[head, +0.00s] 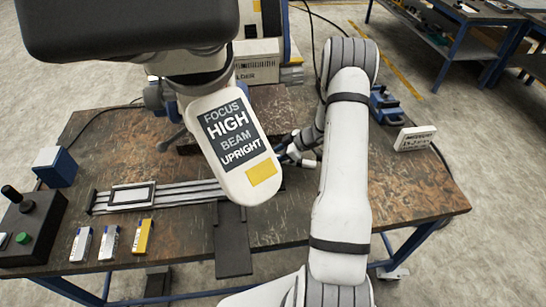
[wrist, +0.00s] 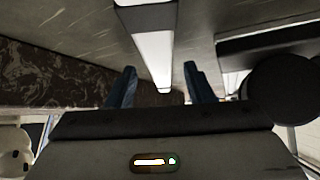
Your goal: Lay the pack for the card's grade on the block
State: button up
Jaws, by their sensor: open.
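Three small packs lie side by side at the front left of the bench in the head view: two white and blue ones (head: 81,244) (head: 109,242), and a yellow one (head: 143,237). A white card (head: 415,139) stands at the right; its print is too small to read surely. A blue block with a pale top (head: 57,168) stands at the left; I cannot tell whether it is the task's block. My gripper (head: 300,150) is mid-bench, partly hidden by the labelled arm. In the wrist view my gripper (wrist: 161,86) is open, with a pale strip beyond its fingers.
A white arm head (head: 234,140) labelled FOCUS HIGH BEAM UPRIGHT overhangs the bench and hides its middle. A metal rail (head: 180,194) with a framed plate (head: 131,195) crosses the left. A dark control box (head: 30,228) stands front left. The front right bench looks clear.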

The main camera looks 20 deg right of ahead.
jog(key=shift+w+a+f, duration=0.15)
jog(key=shift+a+f, duration=0.1)
grip_shut()
dwell(0.3)
